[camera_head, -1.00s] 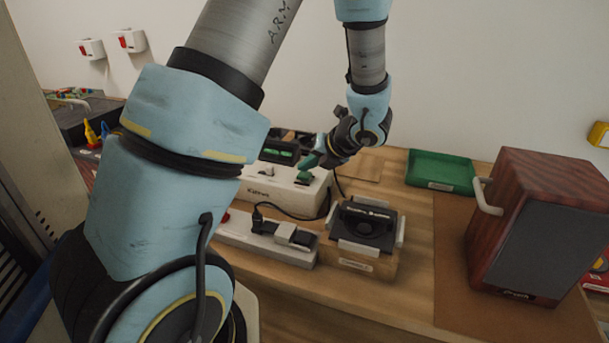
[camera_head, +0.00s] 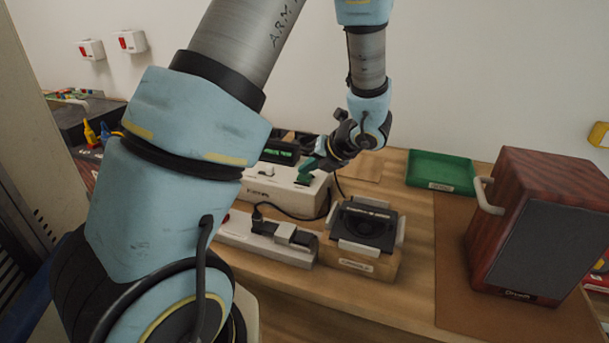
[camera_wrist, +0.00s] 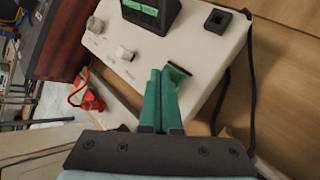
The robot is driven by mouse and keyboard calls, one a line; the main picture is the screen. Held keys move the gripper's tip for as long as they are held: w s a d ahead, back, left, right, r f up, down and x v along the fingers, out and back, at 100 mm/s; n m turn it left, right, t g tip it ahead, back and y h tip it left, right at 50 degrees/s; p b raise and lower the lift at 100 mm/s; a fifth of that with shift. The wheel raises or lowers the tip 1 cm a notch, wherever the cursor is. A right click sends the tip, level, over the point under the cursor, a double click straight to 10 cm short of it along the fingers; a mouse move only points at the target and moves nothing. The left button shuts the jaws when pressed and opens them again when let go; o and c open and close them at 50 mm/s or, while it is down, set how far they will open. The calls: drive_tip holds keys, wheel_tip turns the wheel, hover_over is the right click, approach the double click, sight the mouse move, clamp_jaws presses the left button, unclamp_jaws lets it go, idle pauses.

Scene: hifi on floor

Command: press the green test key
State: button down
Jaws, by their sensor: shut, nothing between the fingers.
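The white test box (camera_head: 264,190) stands at the back of the bench, and it fills the middle of the wrist view (camera_wrist: 195,45). On its top are a dark display with green lettering (camera_wrist: 140,8), light knobs (camera_wrist: 124,54) and a black square socket (camera_wrist: 217,19). A green key (camera_wrist: 178,72) shows just beyond my fingertips. My gripper (camera_wrist: 160,75) is shut and empty, its green fingers pointing at the box top. In the head view my gripper (camera_head: 304,178) is low over the box's right part. Whether the fingertips touch the key I cannot tell; they partly cover it.
A power strip (camera_head: 268,240) with a black plug lies in front of the box. A loudspeaker driver in a wooden cradle (camera_head: 366,238) stands to its right. A green tray (camera_head: 441,172) and a large wooden speaker (camera_head: 535,230) are further right. A black cable runs beside the box.

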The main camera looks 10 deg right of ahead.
sight(307, 177)
drive_tip(key=shift+f, duration=0.2)
drive_tip(key=shift+r, duration=0.1)
drive_tip(key=shift+r+p, duration=0.95)
wheel_tip(307, 177, up, 5)
drive_tip(key=p, duration=0.5)
drive_tip(key=shift+r, duration=0.1)
